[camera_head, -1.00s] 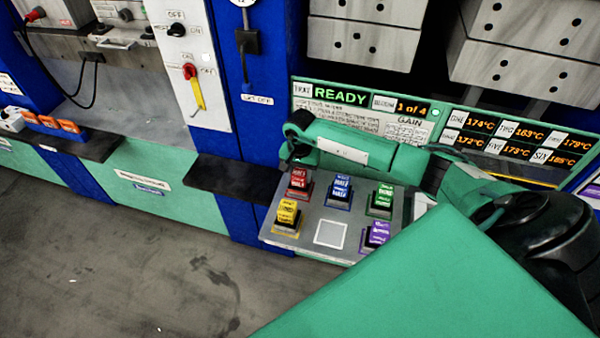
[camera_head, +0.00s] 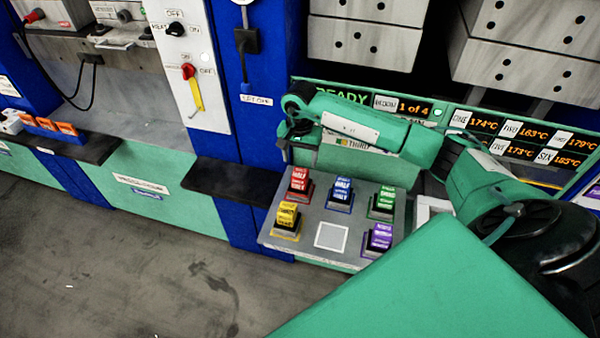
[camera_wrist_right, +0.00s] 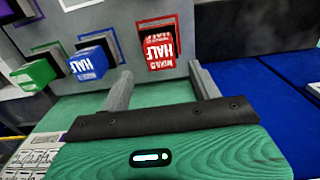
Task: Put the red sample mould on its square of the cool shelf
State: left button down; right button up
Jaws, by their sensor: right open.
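The red sample mould (camera_head: 299,181) stands upright on the red-edged square at the back left of the grey cool shelf (camera_head: 300,240). It also shows in the right wrist view (camera_wrist_right: 158,45), just beyond the fingertips. My right gripper (camera_wrist_right: 160,76) is open and empty, with its two fingers apart on either side of the line to the mould and a small gap before it. In the head view the right arm reaches in above and behind the mould; its fingertips are hard to make out there. My left gripper is not in view.
Blue (camera_head: 340,190), green (camera_head: 382,203), yellow (camera_head: 287,220) and purple (camera_head: 378,238) moulds stand on the shelf. A white-edged square (camera_head: 331,236) at the front is bare. A dark ledge (camera_head: 232,182) juts out left of the shelf. The display panel (camera_head: 480,122) is behind my right arm.

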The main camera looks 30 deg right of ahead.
jog(key=shift+r+b, duration=0.35)
jog(key=shift+r, duration=1.6)
